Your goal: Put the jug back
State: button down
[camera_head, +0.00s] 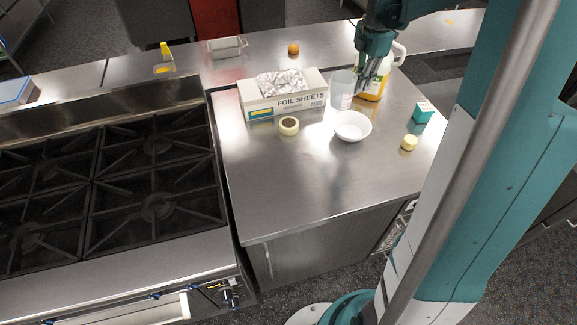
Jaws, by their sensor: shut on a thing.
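A clear, see-through jug (342,92) is upright over the steel counter, behind the white bowl and right of the foil box. My gripper (366,83) points down at the jug's right side and is shut on it. The fingers hide the part they grip. I cannot tell whether the jug's base touches the counter. A yellow-orange container with a white handle (398,54) stands right behind my gripper and is partly hidden by it.
A foil sheets box (290,107), white bowl (352,126), round cream container (289,126), teal box (423,111) and small yellow item (409,143) surround the jug. A stove (150,205) is left. The counter's front (300,190) is clear.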

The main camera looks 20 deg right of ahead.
jog(key=s+a+m+p, duration=0.1)
jog(key=s+a+p, duration=0.1)
jog(key=s+a, duration=0.35)
jog(key=s+a+p, duration=0.2)
jog(key=s+a, duration=0.1)
jog(key=a, duration=0.6)
jog(key=s+a+m+p, duration=0.1)
jog(key=s+a, duration=0.3)
jog(key=a, duration=0.4)
notch_tip(320, 180, down, 5)
jog(key=shift+w+d+f, duration=0.1)
jog(key=shift+f, duration=0.1)
jog(key=shift+f, duration=0.1)
jog(key=shift+f, duration=2.8)
jog(key=shift+f, duration=0.1)
jog(key=shift+f, duration=2)
jog(key=shift+f, duration=0.15)
